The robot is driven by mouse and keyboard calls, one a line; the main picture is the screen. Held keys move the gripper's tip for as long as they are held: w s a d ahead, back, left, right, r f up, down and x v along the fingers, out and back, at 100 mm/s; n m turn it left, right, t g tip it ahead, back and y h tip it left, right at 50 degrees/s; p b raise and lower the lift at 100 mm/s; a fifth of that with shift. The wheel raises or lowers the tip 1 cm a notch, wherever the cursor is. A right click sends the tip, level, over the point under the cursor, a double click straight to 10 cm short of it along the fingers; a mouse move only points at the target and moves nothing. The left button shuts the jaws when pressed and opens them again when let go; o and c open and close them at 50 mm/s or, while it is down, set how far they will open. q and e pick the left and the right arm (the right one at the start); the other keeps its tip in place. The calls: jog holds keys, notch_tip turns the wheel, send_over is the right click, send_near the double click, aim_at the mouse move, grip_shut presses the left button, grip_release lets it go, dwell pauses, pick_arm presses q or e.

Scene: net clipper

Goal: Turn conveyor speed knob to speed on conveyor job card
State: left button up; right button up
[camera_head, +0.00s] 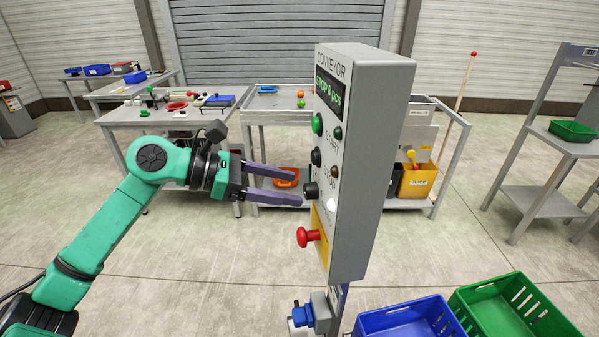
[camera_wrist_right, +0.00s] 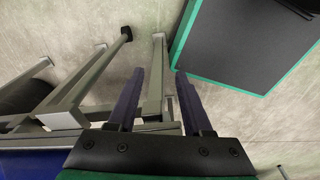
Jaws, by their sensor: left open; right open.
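The conveyor control box (camera_head: 357,150) is a grey upright box, its front seen at a steep angle in the head view. Its display (camera_head: 328,95) reads "STOP 0 pcs". Below the green start button (camera_head: 317,124) sit an upper black control (camera_head: 316,156) and a lower black knob (camera_head: 311,190); their labels and pointer marks are too small to read. My left gripper (camera_head: 299,188) is open, its fingertips close to the lower knob; contact cannot be told. My right gripper (camera_wrist_right: 160,75) is open and empty in the right wrist view. I cannot make out a job card.
A red mushroom button (camera_head: 308,236) sticks out on a yellow patch below the knobs. A blue crate (camera_head: 410,318) and a green crate (camera_head: 515,305) stand at the lower right. Benches with parts stand behind. Grey frame bars (camera_wrist_right: 85,90) lie near my right gripper.

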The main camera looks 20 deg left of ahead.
aim_at(304, 189)
pick_arm(q)
jog(key=x, duration=0.2)
jog(key=shift+w+d+p, duration=0.25)
jog(key=shift+d+p, duration=0.1)
jog(key=shift+p, duration=0.05)
jog(key=shift+f, duration=0.2)
pick_arm(e)
jog(key=shift+d+r, duration=0.2)
jog(key=shift+r, duration=0.6)
pick_arm(q)
grip_shut()
pick_arm(e)
jog(key=shift+d, duration=0.15)
pick_arm(q)
jog(key=shift+w+n, duration=0.1)
jog(key=shift+n, duration=0.2)
jog(key=shift+w+a+n+g+h, duration=0.1)
jog(key=shift+n+g+h, duration=0.6)
jog(key=shift+n, duration=0.5)
jog(key=shift+w+f+n+g+h, duration=0.1)
jog(key=shift+n+g+h, duration=0.3)
jog(key=shift+n+g, duration=0.6)
pick_arm(e)
jog(key=shift+f, duration=0.1)
pick_arm(q)
jog(key=shift+n, duration=0.3)
